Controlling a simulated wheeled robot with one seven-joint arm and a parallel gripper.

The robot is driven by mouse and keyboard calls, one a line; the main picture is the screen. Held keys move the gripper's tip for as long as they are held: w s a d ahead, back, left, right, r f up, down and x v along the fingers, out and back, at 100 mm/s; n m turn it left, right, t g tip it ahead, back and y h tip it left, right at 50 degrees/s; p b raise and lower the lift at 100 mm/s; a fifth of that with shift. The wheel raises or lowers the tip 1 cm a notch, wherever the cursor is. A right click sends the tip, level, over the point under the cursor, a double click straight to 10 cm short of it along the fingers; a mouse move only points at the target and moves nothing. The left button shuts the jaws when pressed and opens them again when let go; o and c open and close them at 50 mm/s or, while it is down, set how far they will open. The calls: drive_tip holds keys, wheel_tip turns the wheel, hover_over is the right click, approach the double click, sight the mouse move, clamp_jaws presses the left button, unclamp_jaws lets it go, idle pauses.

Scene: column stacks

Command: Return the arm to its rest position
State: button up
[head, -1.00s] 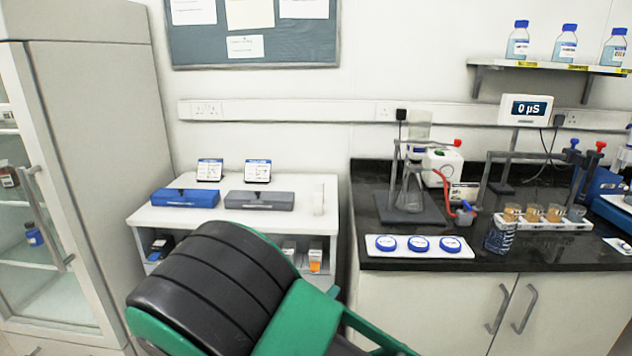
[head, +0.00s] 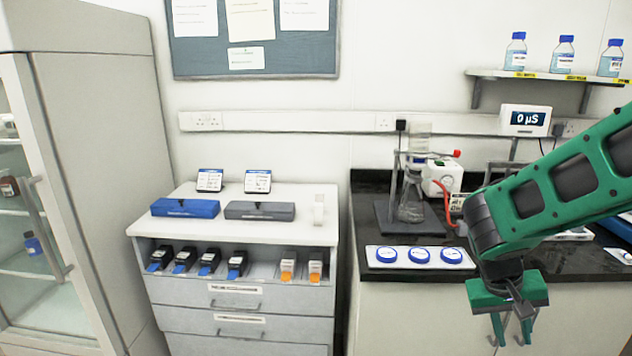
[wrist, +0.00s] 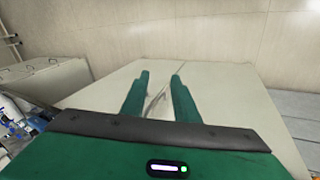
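My gripper (head: 513,340) hangs at the lower right of the head view, at the end of my green and black arm. It points down in front of the bench's pale cabinet doors. In the wrist view its two green fingers (wrist: 158,92) stand apart with nothing between them. Beyond the fingers there is only a pale flat surface. My arm reaches in from the right edge of the head view and hides part of the right bench.
The dark bench (head: 392,256) carries a filter flask (head: 411,205) and a white tray with blue-lidded dishes (head: 418,263). A drawer unit (head: 235,328) with a blue case (head: 186,208) and grey case (head: 260,211) stands left. A glass-door cabinet (head: 105,200) is far left.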

drive_tip(key=s+d+r+m+y, duration=0.1)
drive_tip(key=s+r+m+y, duration=0.2)
drive_tip(key=s, duration=1.4)
wheel_tip(320, 180, up, 4)
drive_tip(key=shift+s+f+y, duration=0.15)
drive_tip(key=shift+s+y, duration=0.25)
drive_tip(key=shift+y, duration=0.6)
drive_tip(key=shift+w+f, duration=0.25)
drive_tip(key=shift+w, duration=0.35)
